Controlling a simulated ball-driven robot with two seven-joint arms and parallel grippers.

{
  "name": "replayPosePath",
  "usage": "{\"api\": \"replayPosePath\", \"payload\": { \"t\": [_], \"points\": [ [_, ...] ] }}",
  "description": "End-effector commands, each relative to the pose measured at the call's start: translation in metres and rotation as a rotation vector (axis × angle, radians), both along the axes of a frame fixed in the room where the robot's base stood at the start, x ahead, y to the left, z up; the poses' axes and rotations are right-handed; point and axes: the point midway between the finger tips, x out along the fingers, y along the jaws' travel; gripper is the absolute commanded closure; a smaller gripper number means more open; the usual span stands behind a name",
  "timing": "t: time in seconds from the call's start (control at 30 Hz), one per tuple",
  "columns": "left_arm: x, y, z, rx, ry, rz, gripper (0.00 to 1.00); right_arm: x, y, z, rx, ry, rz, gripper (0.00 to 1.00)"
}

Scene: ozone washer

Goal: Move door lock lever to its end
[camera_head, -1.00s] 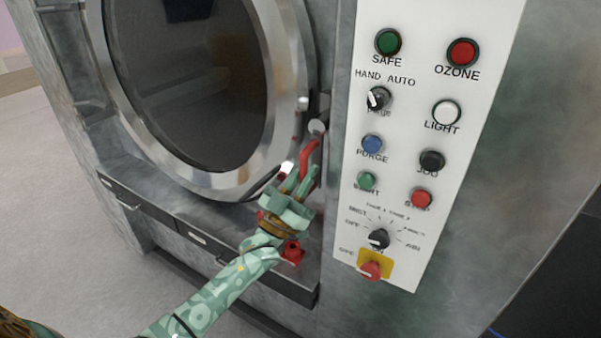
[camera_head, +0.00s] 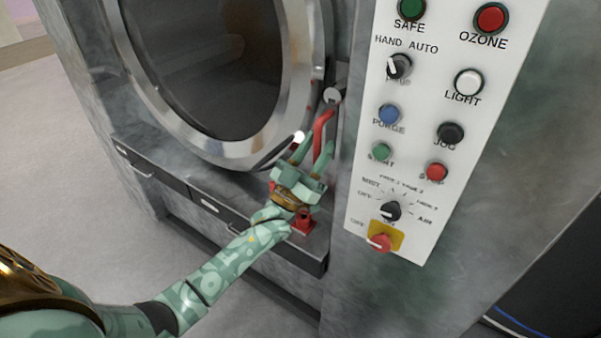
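The door lock lever (camera_head: 321,127) has a red bent handle joined to a grey round pivot on the machine's front. It stands at the lower right of the round door (camera_head: 254,150), which looks closed against its frame. My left gripper (camera_head: 313,153) reaches up from below, with its two green fingers spread apart. The fingertips are at the lower part of the red handle, and one finger overlaps it in the view. I cannot tell whether they touch. My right gripper is not in view.
The white control panel (camera_head: 415,170) with several buttons and knobs stands close to the right of the lever. A red fitting (camera_head: 303,222) sits on the ledge below my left gripper. Dark drawers (camera_head: 150,167) run along the machine's lower front. The floor at left is clear.

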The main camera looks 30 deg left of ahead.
Motion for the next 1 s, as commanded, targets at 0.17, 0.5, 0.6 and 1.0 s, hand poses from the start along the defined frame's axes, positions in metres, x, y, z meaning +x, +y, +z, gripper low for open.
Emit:
{"api": "replayPosePath", "payload": {
  "t": [0.17, 0.5, 0.6, 1.0],
  "points": [
    [-0.028, 0.007, -0.032, 0.001, 0.006, 0.001, 0.62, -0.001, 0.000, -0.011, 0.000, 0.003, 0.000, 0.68],
    [-0.089, 0.023, -0.090, 0.000, 0.005, 0.000, 0.62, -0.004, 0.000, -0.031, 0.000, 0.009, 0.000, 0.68],
    [-0.100, 0.026, -0.099, 0.000, 0.004, -0.001, 0.62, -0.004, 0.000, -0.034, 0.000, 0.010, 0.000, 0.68],
    [-0.109, 0.028, -0.105, -0.001, 0.001, -0.001, 0.62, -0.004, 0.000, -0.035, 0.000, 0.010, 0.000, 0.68]
  ]
}}
